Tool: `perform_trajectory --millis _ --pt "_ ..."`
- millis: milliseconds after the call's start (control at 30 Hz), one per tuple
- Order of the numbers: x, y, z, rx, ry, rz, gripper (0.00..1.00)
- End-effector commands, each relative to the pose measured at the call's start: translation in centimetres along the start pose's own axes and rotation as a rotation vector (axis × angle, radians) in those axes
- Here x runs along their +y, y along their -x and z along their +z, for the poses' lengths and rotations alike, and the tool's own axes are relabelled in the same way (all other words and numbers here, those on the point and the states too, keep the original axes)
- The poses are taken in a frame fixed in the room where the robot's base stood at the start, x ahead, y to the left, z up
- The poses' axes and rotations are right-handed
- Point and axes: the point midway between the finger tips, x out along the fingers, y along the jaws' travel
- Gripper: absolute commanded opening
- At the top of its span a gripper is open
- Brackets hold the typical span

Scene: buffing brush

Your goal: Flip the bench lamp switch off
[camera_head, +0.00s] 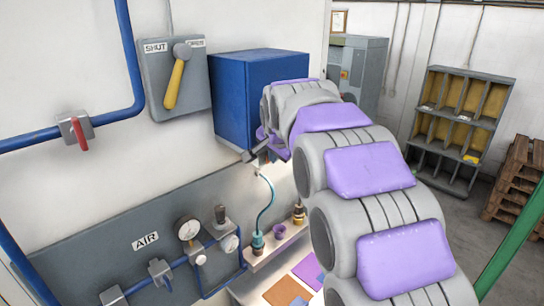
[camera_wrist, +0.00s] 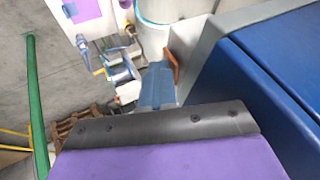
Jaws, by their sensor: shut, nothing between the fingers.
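I cannot make out a bench lamp or its switch for certain in either view. Bright light falls on the wall and bench below a blue box (camera_head: 258,92), which also fills the right of the wrist view (camera_wrist: 285,75). My gripper (camera_head: 252,156) is at the lower front edge of that box, small and partly hidden by my arm. It looks shut and empty. Whether it touches anything there is unclear. In the wrist view, my purple and black wrist part covers the bottom.
A yellow lever (camera_head: 175,83) on a SHUT/OPEN plate and blue pipes with a red-handled valve (camera_head: 75,130) are on the left wall. Gauges (camera_head: 188,229) sit on the AIR panel (camera_head: 85,235). A shelf rack (camera_head: 460,120) and pallets (camera_head: 515,180) stand at right.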

Motion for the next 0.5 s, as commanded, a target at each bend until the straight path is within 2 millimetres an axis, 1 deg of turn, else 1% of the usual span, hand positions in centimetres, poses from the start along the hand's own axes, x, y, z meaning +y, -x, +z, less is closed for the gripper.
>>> perform_trajectory --millis 367,500 --pt "0.3 0.1 -0.2 0.003 -0.002 -0.003 0.00" --pt "1.1 0.6 -0.1 0.005 -0.001 -0.003 0.00"
